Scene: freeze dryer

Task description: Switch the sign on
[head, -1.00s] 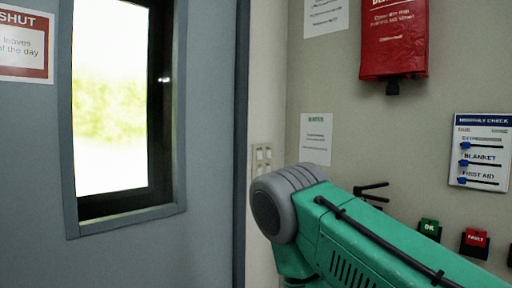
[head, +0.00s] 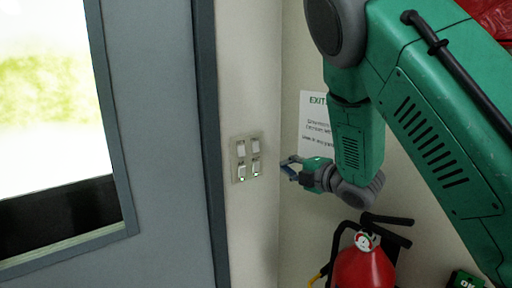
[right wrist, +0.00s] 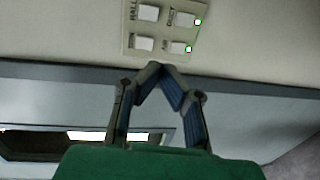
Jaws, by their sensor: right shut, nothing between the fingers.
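A beige switch panel (head: 247,158) with two rows of two white switches is on the wall right of the door frame. Green lights show at its two lower switches in the head view. The panel (right wrist: 163,29) shows at the top of the right wrist view, turned, with small labels HALL and AIR readable. The lower-left switch (right wrist: 144,43) there has a label too small to read surely and shows no light. My right gripper (head: 287,166) is shut and empty, just right of the panel. Its fingertips (right wrist: 160,68) meet below the panel in the wrist view. My left gripper is out of view.
A grey door (head: 165,120) with a window is at the left. An EXIT notice (head: 313,112) hangs behind my right arm. A red fire extinguisher (head: 363,268) with black handles is below that arm. A green OK button box (head: 466,280) is at the lower right.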

